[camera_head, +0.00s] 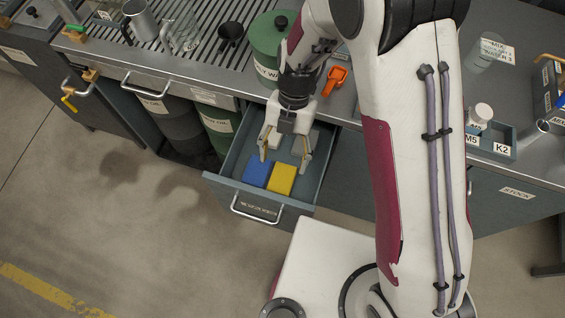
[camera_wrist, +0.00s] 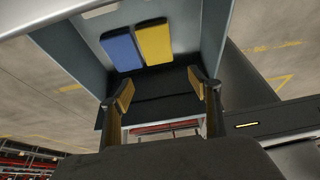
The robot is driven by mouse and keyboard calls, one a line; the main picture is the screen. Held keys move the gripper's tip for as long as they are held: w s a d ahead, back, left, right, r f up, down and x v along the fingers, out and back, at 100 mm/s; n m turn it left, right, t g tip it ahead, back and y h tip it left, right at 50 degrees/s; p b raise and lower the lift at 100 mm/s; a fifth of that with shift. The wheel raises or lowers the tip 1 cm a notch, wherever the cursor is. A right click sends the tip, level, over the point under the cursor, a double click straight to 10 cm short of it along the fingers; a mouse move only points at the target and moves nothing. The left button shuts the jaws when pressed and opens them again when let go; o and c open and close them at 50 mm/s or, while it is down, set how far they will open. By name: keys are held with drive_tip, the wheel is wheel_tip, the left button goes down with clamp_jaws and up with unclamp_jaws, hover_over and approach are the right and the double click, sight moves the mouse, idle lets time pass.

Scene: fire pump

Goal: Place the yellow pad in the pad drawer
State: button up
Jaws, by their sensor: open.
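The yellow pad (camera_head: 281,179) lies in the open pad drawer (camera_head: 228,180), to the right of a blue pad (camera_head: 257,173). The two pads lie side by side, close together, near the drawer's front. In the wrist view the yellow pad (camera_wrist: 155,44) and the blue pad (camera_wrist: 122,50) show beyond my fingers. My gripper (camera_head: 284,158) is over the drawer, pointing down, with its fingers apart. In the wrist view nothing is between the fingertips (camera_wrist: 165,90). The gripper appears apart from both pads.
The drawer handle (camera_head: 257,209) sticks out at the front. Above the drawer, the bench holds a green canister (camera_head: 268,40), an orange scoop (camera_head: 335,80) and a small black cup (camera_head: 231,34). Drums (camera_head: 175,118) stand under the bench at the left. The floor to the left is clear.

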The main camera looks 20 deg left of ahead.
drive_tip(key=shift+v, duration=2.25)
drive_tip(key=w+d+r+m+t+y, duration=0.25)
drive_tip(key=d+r+m+t, duration=0.25)
drive_tip(key=d+r+m, duration=1.1)
drive_tip(key=s+d+r+m+t+h, duration=0.1)
drive_tip(key=s+d+r+m, duration=0.3)
drive_tip(key=m, duration=0.6)
drive_tip(key=s+d+r+m+t+h, duration=0.1)
drive_tip(key=s+d+r+m+t, duration=0.3)
drive_tip(key=d+r+m, duration=0.2)
drive_tip(key=shift+s+d+r+m, duration=0.25)
drive_tip(key=shift+d+m, duration=0.75)
drive_tip(key=shift+m, duration=1)
